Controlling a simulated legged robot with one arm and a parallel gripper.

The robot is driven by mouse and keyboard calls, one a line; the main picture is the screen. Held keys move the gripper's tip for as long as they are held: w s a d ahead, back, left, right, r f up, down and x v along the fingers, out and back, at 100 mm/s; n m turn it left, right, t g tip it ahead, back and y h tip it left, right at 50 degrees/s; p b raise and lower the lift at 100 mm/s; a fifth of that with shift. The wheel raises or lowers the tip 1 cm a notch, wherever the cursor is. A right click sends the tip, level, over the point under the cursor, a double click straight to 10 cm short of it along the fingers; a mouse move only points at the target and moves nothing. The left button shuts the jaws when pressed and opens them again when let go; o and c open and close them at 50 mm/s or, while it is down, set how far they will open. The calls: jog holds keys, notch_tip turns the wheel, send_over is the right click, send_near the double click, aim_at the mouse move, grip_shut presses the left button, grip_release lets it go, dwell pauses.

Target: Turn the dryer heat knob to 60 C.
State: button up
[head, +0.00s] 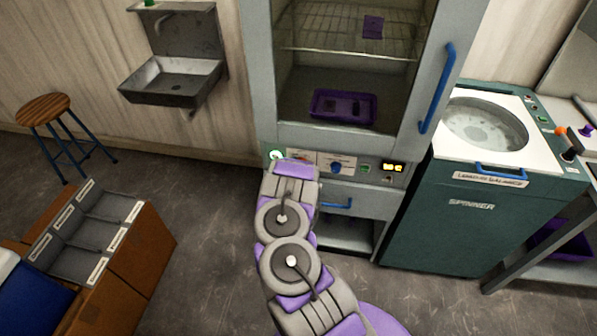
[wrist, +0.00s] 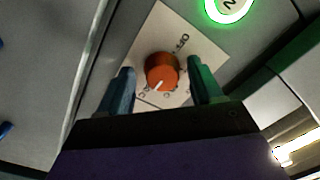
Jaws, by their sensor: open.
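The dryer cabinet (head: 262,70) stands at the centre of the head view, with a control panel (head: 378,181) below its glass door. A blue knob (head: 336,167) on a pale plate shows on that panel. In the wrist view an orange knob (wrist: 161,72) with a white pointer sits on a pale label plate; the pointer aims down and left in the picture. The plate's marks are too blurred to read surely, so I cannot tell if this is the heat knob. My gripper (wrist: 162,66) is open, its fingers on either side of the orange knob; contact is unclear.
A green-lit round button (wrist: 229,5) is beside the plate. The panel also has a small lit display (head: 392,168). A blue door handle (head: 437,88) is above, a blue drawer handle (head: 337,204) below. The spinner (head: 470,225) stands close on the right.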

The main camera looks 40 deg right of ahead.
jog(key=p+v, duration=0.7)
jog(key=v, duration=1)
jog(key=shift+s+a+f, duration=0.1)
dwell(0.4)
